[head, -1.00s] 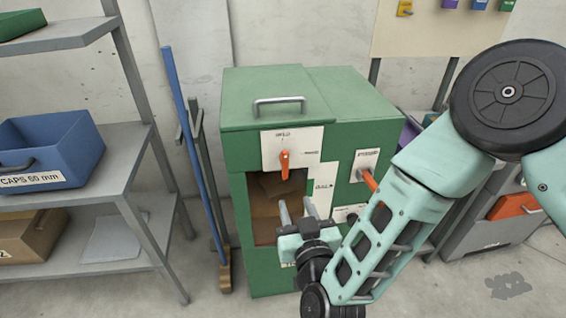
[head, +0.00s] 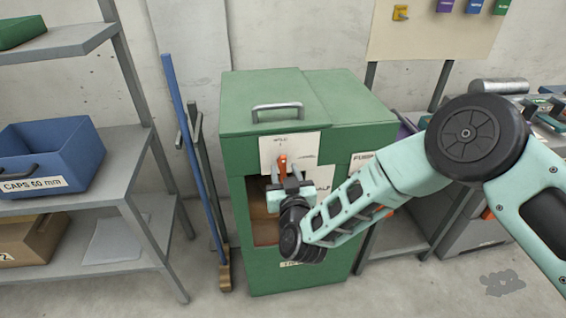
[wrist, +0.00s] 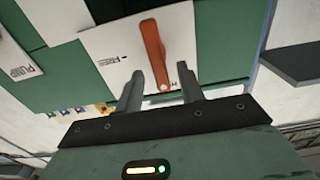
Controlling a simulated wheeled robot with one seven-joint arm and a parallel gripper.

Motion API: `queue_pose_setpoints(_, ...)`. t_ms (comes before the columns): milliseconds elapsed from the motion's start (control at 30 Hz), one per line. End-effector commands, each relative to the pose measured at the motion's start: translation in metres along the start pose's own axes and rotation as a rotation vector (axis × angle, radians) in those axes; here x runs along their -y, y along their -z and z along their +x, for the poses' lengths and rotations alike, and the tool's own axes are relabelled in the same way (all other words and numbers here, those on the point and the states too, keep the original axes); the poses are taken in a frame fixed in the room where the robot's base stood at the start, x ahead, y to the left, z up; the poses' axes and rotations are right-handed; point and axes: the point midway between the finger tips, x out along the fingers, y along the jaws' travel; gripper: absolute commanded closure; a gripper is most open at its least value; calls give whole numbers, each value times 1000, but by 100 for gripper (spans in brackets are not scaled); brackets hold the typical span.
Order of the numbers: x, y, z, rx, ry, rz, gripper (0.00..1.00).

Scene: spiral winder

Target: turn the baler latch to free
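The baler latch is an orange-red handle (head: 282,163) on a white plate (head: 306,146) on the front of the green baler (head: 238,130). In the wrist view the latch (wrist: 152,42) has its narrow end between my fingertips. The FREE mark lies to its left there; another label near the narrow end is mostly hidden by a finger. My gripper (wrist: 161,82) is open, with a finger on either side of the narrow end and gaps showing. In the head view my gripper (head: 290,182) is just below the latch and hides part of the plate.
A grey bar handle (head: 278,107) sits on the baler's lid. A blue-handled broom (head: 190,140) leans at the left, beside a shelf (head: 130,170) with a blue bin (head: 50,150). A bench with metal parts stands behind my arm at the right.

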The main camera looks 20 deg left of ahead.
Motion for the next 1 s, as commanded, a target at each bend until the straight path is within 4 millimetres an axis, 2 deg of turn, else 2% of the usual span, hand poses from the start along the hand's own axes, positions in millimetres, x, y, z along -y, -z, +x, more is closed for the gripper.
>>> queue_pose_setpoints(100,0,1,17,-1,-1,1,62)
queue_pose_setpoints(200,0,0,25,0,-1,1,62)
queue_pose_setpoints(600,0,0,31,0,0,1,62)
queue_pose_setpoints(733,0,0,31,0,0,1,98)
queue_pose_setpoints(1000,0,0,31,0,0,9,100)
